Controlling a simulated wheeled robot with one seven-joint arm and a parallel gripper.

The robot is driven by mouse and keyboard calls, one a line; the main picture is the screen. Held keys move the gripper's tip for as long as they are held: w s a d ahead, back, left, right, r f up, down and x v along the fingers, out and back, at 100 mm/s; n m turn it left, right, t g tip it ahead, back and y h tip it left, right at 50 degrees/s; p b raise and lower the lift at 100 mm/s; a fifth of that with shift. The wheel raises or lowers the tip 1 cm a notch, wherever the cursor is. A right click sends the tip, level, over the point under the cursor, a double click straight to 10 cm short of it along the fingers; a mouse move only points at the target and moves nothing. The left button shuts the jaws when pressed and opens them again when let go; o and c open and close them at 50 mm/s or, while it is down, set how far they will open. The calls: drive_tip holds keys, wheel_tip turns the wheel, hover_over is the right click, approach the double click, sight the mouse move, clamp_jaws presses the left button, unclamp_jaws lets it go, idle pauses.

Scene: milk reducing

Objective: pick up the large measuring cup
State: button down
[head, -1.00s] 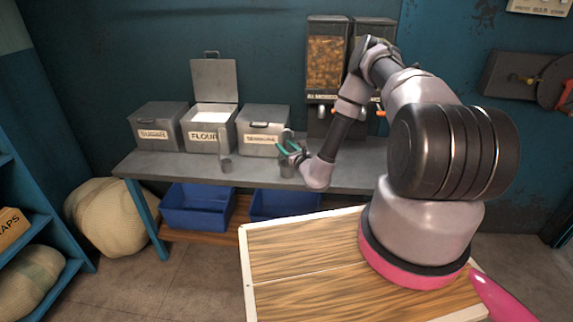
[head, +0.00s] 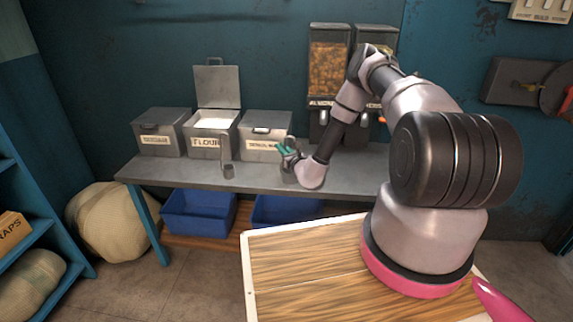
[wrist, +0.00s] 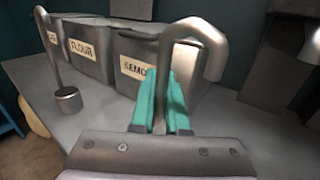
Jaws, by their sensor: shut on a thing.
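My gripper (head: 286,150) is at the counter's front, before the right-hand bin. In the wrist view its teal fingers (wrist: 163,103) are shut on the upright metal handle of the large measuring cup (wrist: 196,30), whose top bends over in a hook. The cup part is hidden there by my gripper; in the head view the large measuring cup (head: 288,173) shows small beneath the fingers. I cannot tell whether it touches the counter. A smaller measuring cup (head: 227,171) with a tall handle stands to the left, also in the wrist view (wrist: 68,99).
Metal bins stand behind on the counter (head: 190,175): a left one (head: 158,133), an open flour bin (head: 210,142) and a right one (head: 263,136). Dispensers (head: 329,75) stand at the back right. Blue crates (head: 198,212) sit below.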

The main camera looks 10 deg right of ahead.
wheel_tip(320, 180, up, 10)
idle(0.6)
idle(0.9)
